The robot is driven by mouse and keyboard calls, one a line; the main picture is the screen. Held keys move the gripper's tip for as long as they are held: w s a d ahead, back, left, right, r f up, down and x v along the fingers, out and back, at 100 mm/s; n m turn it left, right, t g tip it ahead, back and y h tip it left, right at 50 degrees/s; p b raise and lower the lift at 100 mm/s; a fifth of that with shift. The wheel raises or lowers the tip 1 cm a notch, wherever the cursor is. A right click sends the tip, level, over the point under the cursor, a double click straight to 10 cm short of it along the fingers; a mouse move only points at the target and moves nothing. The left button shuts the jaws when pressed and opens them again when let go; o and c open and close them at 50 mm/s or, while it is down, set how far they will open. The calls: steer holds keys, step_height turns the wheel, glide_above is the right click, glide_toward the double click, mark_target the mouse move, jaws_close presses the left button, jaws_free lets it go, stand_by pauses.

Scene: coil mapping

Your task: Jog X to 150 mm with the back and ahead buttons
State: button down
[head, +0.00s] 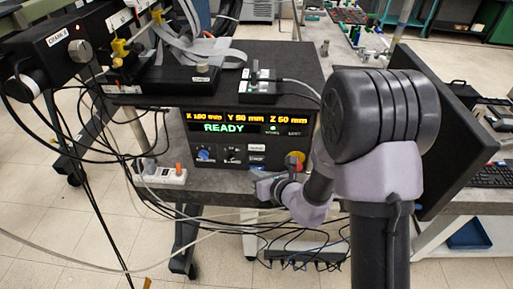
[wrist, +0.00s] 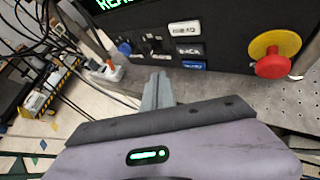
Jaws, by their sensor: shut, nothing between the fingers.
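The control box (head: 213,142) shows READY in green. Above it, the amber display (head: 232,117) seems to read X 180 mm, Y 50 mm, Z 50 mm; the middle X digit is blurred. In the wrist view, a white button (wrist: 184,28) sits above a black button that seems to read BACK (wrist: 188,50), with a blue button (wrist: 194,65) below. The white button's lettering is not clear. My gripper (wrist: 158,76) is shut and empty, below and left of these buttons, apart from them. In the head view, my gripper (head: 262,178) is low before the box, partly hidden by my wrist.
A red stop knob on a yellow ring (wrist: 272,62) is right of the buttons. A blue knob (head: 205,155) is on the panel's left. A white power strip (head: 160,176) stands left of the box. Cables hang at left and below the bench. A monitor (head: 440,130) stands at right.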

mark_target(258, 153)
steer(key=w+p, duration=0.1)
steer(key=w, duration=0.6)
steer(key=shift+w+d+p, duration=0.1)
steer(key=shift+w+p, duration=0.1)
steer(key=shift+p, duration=0.15)
stand_by(1.6)
steer(key=shift+w, duration=0.4)
steer(key=shift+w, duration=0.4)
stand_by(0.6)
steer(key=shift+s, duration=0.95)
steer(key=s+b, duration=0.1)
steer(key=s, duration=0.3)
steer(key=shift+s+b, duration=0.35)
steer(key=shift+s, duration=0.05)
